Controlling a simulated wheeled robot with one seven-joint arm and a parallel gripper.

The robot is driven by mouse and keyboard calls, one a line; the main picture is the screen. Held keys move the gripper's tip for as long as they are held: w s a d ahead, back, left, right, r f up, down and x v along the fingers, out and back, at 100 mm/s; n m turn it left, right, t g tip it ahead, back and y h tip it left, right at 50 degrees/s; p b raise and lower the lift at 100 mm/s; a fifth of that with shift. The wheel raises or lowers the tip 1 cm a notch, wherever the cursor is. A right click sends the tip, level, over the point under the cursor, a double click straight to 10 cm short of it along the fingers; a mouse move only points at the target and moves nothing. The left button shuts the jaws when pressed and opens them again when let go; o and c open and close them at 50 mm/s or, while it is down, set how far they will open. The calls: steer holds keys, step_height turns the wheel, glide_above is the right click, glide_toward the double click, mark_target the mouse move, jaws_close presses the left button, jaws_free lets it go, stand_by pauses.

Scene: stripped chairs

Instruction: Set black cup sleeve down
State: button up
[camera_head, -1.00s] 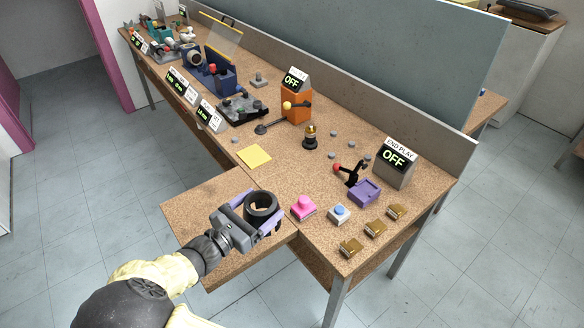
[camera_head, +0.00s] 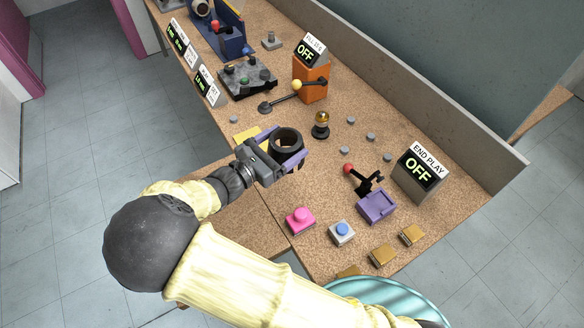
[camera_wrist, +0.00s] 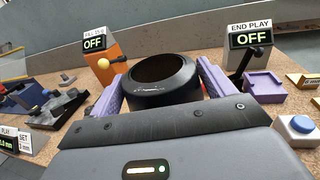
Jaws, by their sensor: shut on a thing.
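The black cup sleeve (camera_head: 286,139) is a short dark ring, held upright between the purple fingers of my gripper (camera_head: 287,152). In the head view it is over the workbench (camera_head: 250,205), close to the yellow square, which it partly hides. In the wrist view the sleeve (camera_wrist: 160,82) sits between the two purple fingers of my gripper (camera_wrist: 162,90), with its open top showing. My gripper is shut on it. I cannot tell exactly how high the sleeve is above the bench.
A yellow square (camera_head: 246,135) lies left of the sleeve. An orange box (camera_head: 311,80) with a lever stands behind. A low wall (camera_head: 440,125) runs along the back.

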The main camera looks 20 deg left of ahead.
stand_by(0.3)
step_height(320, 180, down, 6)
stand_by(0.4)
steer(key=shift+f, duration=0.2)
steer(key=shift+f, duration=1.75)
steer(key=shift+f, duration=0.15)
